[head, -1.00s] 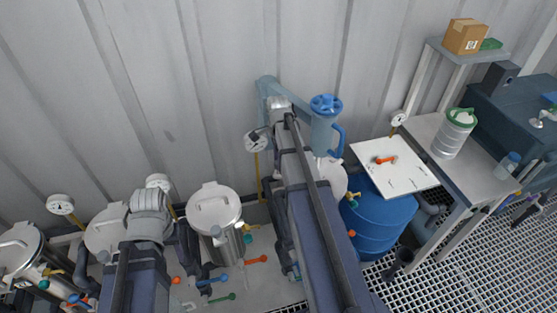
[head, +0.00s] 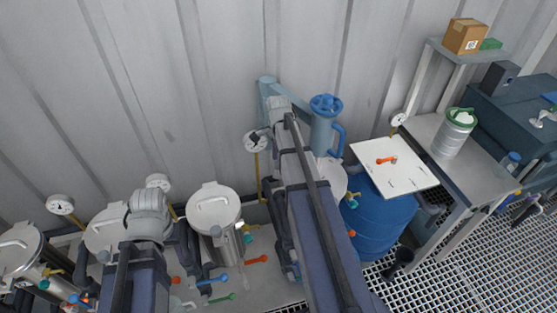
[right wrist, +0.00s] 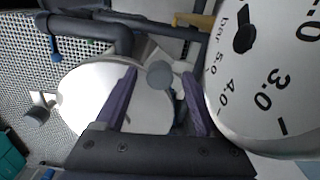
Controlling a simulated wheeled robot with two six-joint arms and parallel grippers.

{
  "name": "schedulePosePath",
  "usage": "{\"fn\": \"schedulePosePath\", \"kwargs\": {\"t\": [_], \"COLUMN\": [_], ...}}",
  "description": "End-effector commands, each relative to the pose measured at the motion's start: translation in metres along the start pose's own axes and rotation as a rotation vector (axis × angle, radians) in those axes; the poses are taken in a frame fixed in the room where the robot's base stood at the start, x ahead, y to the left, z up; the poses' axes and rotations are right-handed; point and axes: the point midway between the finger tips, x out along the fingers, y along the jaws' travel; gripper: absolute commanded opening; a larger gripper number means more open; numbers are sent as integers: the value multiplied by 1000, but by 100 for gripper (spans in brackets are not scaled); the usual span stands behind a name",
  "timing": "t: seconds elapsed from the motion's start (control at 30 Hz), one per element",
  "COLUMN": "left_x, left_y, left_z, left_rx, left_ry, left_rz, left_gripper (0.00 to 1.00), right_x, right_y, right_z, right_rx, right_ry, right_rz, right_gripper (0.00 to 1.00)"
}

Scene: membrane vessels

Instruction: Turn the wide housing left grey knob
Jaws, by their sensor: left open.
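In the right wrist view a round grey knob (right wrist: 160,75) shows between and just beyond the fingertips of my right gripper (right wrist: 159,72). The two purple fingers are apart, with a small gap on each side of the knob; I see no grip on it. A round white lid (right wrist: 85,90) lies behind the left finger. In the head view my right arm covers its own fingers and much of a white-lidded vessel (head: 335,180); which housing owns the knob is hard to tell there. My left arm stands further left, with its fingers hidden.
A large pressure gauge (right wrist: 265,75) is very close on the right of my right gripper. A dark pipe (right wrist: 95,28) runs behind. In the head view a light-blue housing with a blue cap (head: 326,103), a steel vessel (head: 213,205) and a blue drum (head: 385,215) stand nearby.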

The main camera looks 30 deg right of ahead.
Motion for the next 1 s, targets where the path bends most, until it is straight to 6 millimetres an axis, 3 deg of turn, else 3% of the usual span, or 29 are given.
{"fn": "schedulePosePath", "kwargs": {"t": [0.47, 1.0], "left_x": [-11, -74], "left_y": [-1, -7], "left_z": [1, 4], "left_rx": [0, -5], "left_ry": [0, 0], "left_rz": [0, 1], "left_gripper": [50, 50], "right_x": [-11, -75], "right_y": [0, 0], "right_z": [0, 0], "right_rx": [1, 0], "right_ry": [0, 0], "right_rz": [0, 0], "right_gripper": [72, 72]}}
